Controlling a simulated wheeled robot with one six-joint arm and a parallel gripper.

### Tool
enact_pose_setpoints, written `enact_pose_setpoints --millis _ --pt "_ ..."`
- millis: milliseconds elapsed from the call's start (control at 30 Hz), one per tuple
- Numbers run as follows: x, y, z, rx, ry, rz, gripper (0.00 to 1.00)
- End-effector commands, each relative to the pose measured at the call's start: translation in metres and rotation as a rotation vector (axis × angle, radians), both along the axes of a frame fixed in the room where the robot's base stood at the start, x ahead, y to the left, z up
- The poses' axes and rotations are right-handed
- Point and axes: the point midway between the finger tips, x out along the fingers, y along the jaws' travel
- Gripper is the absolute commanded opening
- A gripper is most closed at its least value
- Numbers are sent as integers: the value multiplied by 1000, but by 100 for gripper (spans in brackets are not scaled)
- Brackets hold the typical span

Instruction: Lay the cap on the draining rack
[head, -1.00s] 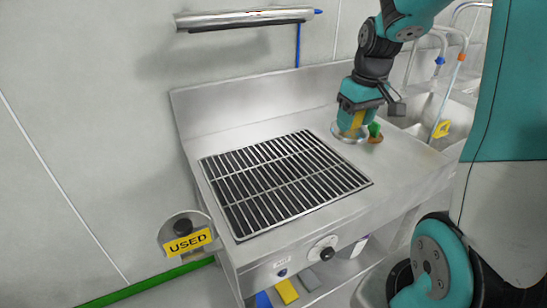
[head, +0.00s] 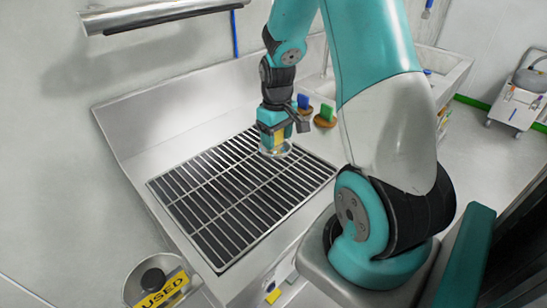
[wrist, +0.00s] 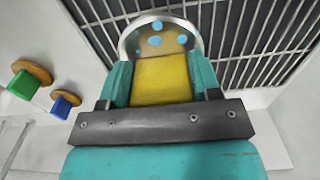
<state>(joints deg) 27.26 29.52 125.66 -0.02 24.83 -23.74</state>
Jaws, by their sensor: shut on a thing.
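The cap (head: 275,152) is a round, shiny, pale piece with a silver rim, held below my gripper (head: 277,142) in the head view. In the wrist view the cap (wrist: 157,22) shows a curved silver rim and light blue spots, beyond the fingers of my gripper (wrist: 158,72). My gripper is shut on the cap. The draining rack (head: 225,205) is a dark grille with steel bars set in the steel counter. The cap appears over the rack's far right part. I cannot tell whether it touches the bars. The rack (wrist: 255,45) also fills the upper wrist view.
A steel tube lamp (head: 165,14) is on the wall above. A yellow USED sign (head: 162,291) marks a holder at front left. Most of the rack is clear.

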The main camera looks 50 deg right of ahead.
Motion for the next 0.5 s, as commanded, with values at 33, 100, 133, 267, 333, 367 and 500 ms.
enact_pose_setpoints --millis 33,100,133,267,333,367,500 --pt "0 1 -12 2 6 1 19" --pt "0 1 -25 1 3 1 19" --pt "0 1 -30 1 3 2 19" --pt "1 1 -42 0 -1 3 19" --pt "1 2 -48 1 1 4 19" --pt "1 2 -53 1 2 4 19" --pt "1 2 -73 1 1 4 19"
